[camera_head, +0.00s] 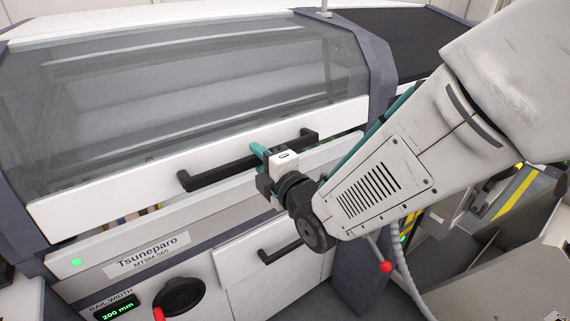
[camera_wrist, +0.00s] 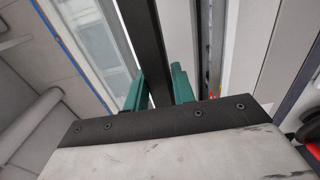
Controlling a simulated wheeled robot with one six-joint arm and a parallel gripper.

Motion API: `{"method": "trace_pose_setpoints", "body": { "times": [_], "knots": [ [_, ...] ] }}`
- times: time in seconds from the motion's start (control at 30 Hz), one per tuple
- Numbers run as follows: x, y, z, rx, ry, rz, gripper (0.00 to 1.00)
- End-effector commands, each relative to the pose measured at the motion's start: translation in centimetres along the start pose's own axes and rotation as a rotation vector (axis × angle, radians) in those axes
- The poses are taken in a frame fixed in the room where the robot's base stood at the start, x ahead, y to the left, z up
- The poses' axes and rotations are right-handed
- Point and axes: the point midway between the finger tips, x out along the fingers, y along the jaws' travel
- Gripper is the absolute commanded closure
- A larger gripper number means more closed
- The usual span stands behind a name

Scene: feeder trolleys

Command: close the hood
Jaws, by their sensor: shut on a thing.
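The hood (camera_head: 200,95) of the machine is a large see-through panel with a white lower frame (camera_head: 110,195). A dark gap shows between that frame and the machine's front panel, so the hood stands slightly raised. Its black bar handle (camera_head: 225,172) runs along the lower frame. My gripper (camera_head: 262,155) is at the middle of the handle, its teal fingers around the bar. In the wrist view the handle (camera_wrist: 146,45) passes between the two teal fingers (camera_wrist: 158,88), and my gripper is shut on it. Part of the handle is hidden behind my gripper.
Below the hood is the front panel (camera_head: 150,258) with a green light, a black knob (camera_head: 180,297) and a rail width display (camera_head: 118,305). A drawer handle (camera_head: 280,250) sits under my gripper. A red-tipped lever (camera_head: 386,267) and grey trolley parts stand at the right.

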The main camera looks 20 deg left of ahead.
Motion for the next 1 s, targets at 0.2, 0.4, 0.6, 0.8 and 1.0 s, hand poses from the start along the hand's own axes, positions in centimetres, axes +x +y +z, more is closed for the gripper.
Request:
{"method": "trace_pose_setpoints", "body": {
  "times": [0.2,0.4,0.6,0.8,1.0],
  "knots": [
    [0.2,0.8,-0.8,0.0,0.009,0.008,1.0],
    [0.2,0.9,-0.8,0.0,0.009,0.01,0.61],
    [0.1,0.7,-0.8,0.0,0.01,0.006,0.55],
    [-0.1,0.7,-0.7,0.0,0.009,0.005,0.55],
    [-3.0,0.7,-0.7,0.0,0.009,0.004,0.55]
  ]
}}
